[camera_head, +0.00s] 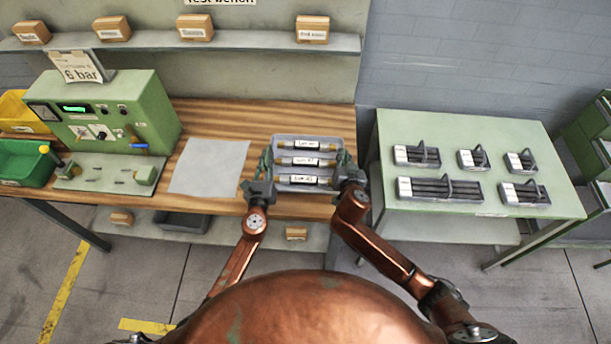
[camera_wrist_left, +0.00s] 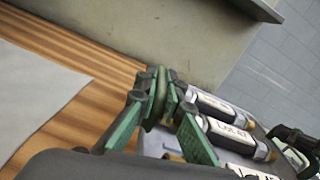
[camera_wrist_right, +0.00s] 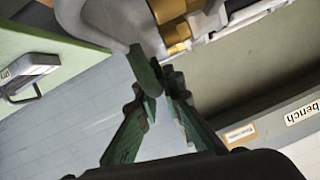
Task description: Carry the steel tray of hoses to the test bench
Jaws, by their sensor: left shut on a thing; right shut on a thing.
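The steel tray (camera_head: 300,188) is over the right end of the wooden test bench (camera_head: 330,115). Three hoses with white labels lie in it, one behind another; the middle one (camera_head: 304,161) is between the other two. My left gripper (camera_head: 267,162) is shut on the tray's left handle, which also shows in the left wrist view (camera_wrist_left: 158,95). My right gripper (camera_head: 343,160) is shut on the tray's right side; in the right wrist view its fingers (camera_wrist_right: 163,85) meet at the grey tray (camera_wrist_right: 112,20). The tray looks about level. I cannot tell whether it touches the bench top.
A light grey mat (camera_head: 210,167) lies on the bench left of the tray, with bare wood between. A green test machine (camera_head: 120,120) and green bin (camera_head: 22,163) stand further left. A green table (camera_head: 470,135) with several small trays is at the right, across a gap.

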